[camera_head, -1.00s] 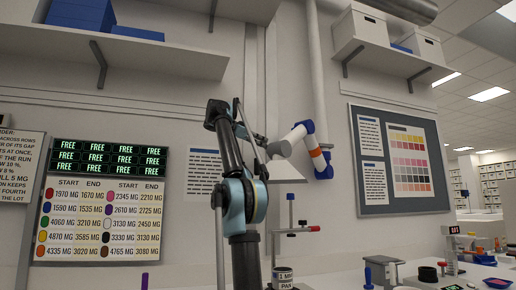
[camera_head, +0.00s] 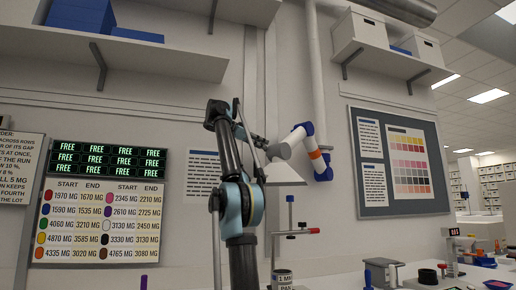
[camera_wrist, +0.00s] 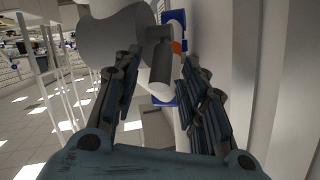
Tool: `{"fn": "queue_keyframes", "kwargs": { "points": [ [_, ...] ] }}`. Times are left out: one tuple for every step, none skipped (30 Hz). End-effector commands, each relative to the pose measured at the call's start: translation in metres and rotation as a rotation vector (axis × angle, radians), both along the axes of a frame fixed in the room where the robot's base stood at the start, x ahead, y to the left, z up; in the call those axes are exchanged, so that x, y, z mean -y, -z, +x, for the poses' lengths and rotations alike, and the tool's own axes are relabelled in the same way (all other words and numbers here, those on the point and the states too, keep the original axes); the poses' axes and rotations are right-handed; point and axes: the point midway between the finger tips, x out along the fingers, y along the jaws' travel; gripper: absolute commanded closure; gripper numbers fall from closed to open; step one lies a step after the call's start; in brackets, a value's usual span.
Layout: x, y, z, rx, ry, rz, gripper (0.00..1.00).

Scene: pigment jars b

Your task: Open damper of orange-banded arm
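The orange-banded arm (camera_head: 316,154) hangs by the wall, white with blue joints, its grey end and pale hood reaching left behind my gripper. My gripper (camera_head: 257,140) is raised at the grey end of that arm. In the wrist view the two dark fingers of my gripper (camera_wrist: 160,85) stand apart. A dark grey cylindrical part (camera_wrist: 160,62) lies between them, with no clear contact. The orange band (camera_wrist: 177,47) and blue joint (camera_wrist: 173,17) show just beyond it. The grey hood (camera_wrist: 115,35) is at upper left. I cannot make out the damper's position.
A wall shelf (camera_head: 120,52) with blue boxes is above left, and another shelf (camera_head: 385,58) is above right. A red-armed stand (camera_head: 290,235), a jar (camera_head: 283,277) and small bench equipment stand below. A colour-chart board (camera_head: 400,160) hangs at right.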

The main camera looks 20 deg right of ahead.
Motion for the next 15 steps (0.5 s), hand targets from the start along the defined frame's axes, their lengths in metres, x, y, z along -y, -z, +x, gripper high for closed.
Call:
{"fn": "queue_keyframes", "kwargs": {
  "points": [
    [-0.004,-0.001,0.0,0.0,-0.001,0.0,0.61],
    [-0.006,-0.001,0.0,0.0,-0.002,0.0,0.61],
    [-0.011,-0.003,-0.001,0.0,-0.003,0.0,0.61],
    [-0.014,-0.004,-0.002,0.0,-0.004,0.0,0.61],
    [-0.018,-0.005,-0.003,0.0,-0.003,0.0,0.61],
    [-0.024,-0.006,-0.004,-0.001,-0.004,-0.001,0.61],
    [-0.029,-0.007,-0.004,-0.001,-0.006,0.0,0.61],
    [-0.033,-0.008,-0.006,-0.001,-0.004,-0.001,0.61],
    [-0.039,-0.01,-0.007,-0.001,-0.004,-0.001,0.61],
    [-0.043,-0.011,-0.007,-0.001,-0.005,0.0,0.61],
    [-0.047,-0.012,-0.009,-0.001,-0.004,-0.001,0.61],
    [-0.051,-0.013,-0.01,-0.001,-0.003,0.0,0.61],
    [-0.054,-0.014,-0.01,0.0,-0.003,0.0,0.61],
    [-0.056,-0.014,-0.011,0.0,-0.004,0.0,0.61],
    [-0.059,-0.015,-0.012,0.0,-0.003,-0.001,0.61]
  ]
}}
